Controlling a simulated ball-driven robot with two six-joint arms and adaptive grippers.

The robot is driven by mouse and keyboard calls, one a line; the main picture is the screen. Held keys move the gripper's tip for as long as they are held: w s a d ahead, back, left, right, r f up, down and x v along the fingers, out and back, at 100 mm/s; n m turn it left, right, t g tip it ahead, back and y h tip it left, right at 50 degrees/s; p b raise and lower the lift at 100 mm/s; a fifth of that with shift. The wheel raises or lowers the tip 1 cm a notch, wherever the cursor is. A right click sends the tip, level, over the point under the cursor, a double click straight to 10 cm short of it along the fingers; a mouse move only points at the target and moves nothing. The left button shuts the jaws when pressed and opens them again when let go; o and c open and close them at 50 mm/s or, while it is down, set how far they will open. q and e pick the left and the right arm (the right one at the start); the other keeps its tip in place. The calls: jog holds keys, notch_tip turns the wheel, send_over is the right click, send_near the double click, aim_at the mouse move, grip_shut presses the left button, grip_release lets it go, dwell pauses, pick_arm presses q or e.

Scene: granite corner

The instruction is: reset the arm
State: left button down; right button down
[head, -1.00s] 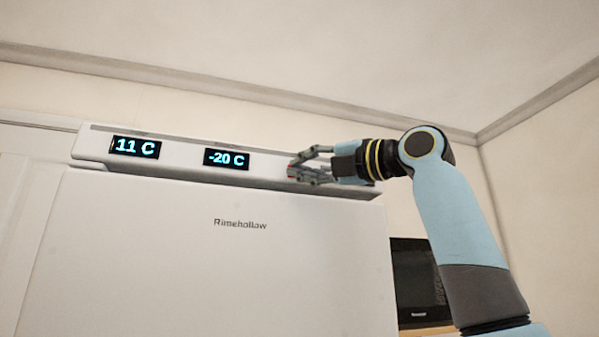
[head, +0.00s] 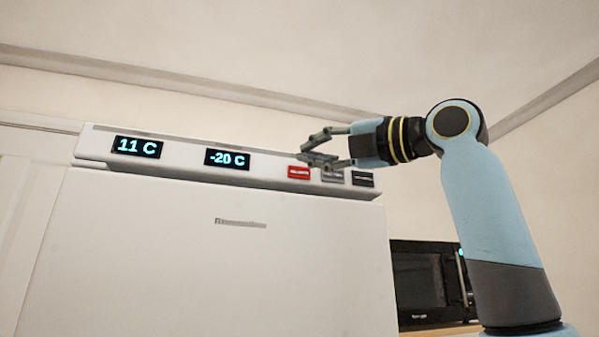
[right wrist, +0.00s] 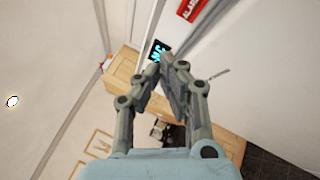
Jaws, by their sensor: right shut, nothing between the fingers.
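My right gripper (head: 306,150) is in front of the top panel (head: 185,160) of a white fridge (head: 200,255) in the head view, near a red button (head: 299,172). It is shut and empty, and stands apart from the red button. Its fingers partly cover a grey button (head: 333,177) beside the red one. In the right wrist view the fingertips (right wrist: 168,62) come close together, with nothing between them. A red label reading "ALAR" (right wrist: 190,8) shows at the top there. My left gripper is not in view.
The panel has two displays, 11 C (head: 137,147) and -20 C (head: 227,159), and a dark button (head: 363,179) at its right end. A black microwave (head: 425,285) stands right of the fridge.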

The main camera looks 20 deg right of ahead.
jog(key=shift+w+f, duration=0.1)
dwell(0.6)
